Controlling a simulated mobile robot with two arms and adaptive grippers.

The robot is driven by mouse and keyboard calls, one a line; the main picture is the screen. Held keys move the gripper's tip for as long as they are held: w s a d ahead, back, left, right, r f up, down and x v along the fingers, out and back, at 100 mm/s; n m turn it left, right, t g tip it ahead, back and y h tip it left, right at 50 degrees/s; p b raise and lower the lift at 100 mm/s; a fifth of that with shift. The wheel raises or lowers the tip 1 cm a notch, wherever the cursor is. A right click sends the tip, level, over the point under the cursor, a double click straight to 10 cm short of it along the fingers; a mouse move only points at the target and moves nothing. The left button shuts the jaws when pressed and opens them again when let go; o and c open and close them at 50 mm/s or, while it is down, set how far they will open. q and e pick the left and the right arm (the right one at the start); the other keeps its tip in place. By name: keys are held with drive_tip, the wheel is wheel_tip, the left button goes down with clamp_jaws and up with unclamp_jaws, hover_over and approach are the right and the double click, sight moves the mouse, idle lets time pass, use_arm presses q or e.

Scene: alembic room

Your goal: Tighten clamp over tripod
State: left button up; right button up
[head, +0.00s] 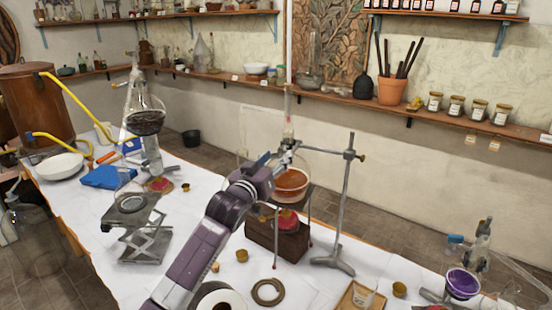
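A metal stand (345,205) with a forked foot stands on the white-covered table. The clamp's left end is at the neck of a round flask of orange-brown liquid (291,182). The flask is above a tripod (309,218), with a reddish burner or mantle (287,222) and a brown block below. My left gripper (276,160) reaches up beside the clamp's left end. Its fingers are small and partly hidden, so contact and opening are unclear. My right gripper is out of view.
A grey lab jack (132,225) stands left of my arm. A dark ring (268,292), small brass cups (242,256) and a wooden tray (356,297) lie in front. A purple-filled dish (463,284) is at right. Wall shelves (450,124) run behind.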

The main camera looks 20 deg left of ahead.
use_arm(q)
drive_tip(key=c, duration=1.1)
drive_tip(key=shift+r+m+p, duration=0.1)
drive_tip(key=shift+m+p, duration=0.25)
drive_tip(key=shift+m, duration=0.25)
drive_tip(key=shift+a+m, duration=0.1)
drive_tip(key=shift+m, duration=0.5)
drive_tip(key=o, duration=1.1)
drive_tip(key=shift+o, duration=0.2)
drive_tip(key=shift+s, duration=0.1)
drive_tip(key=s+a, duration=0.1)
drive_tip(key=s, duration=1)
drive_tip(key=shift+s+a, duration=0.15)
drive_tip(key=shift+s, duration=0.25)
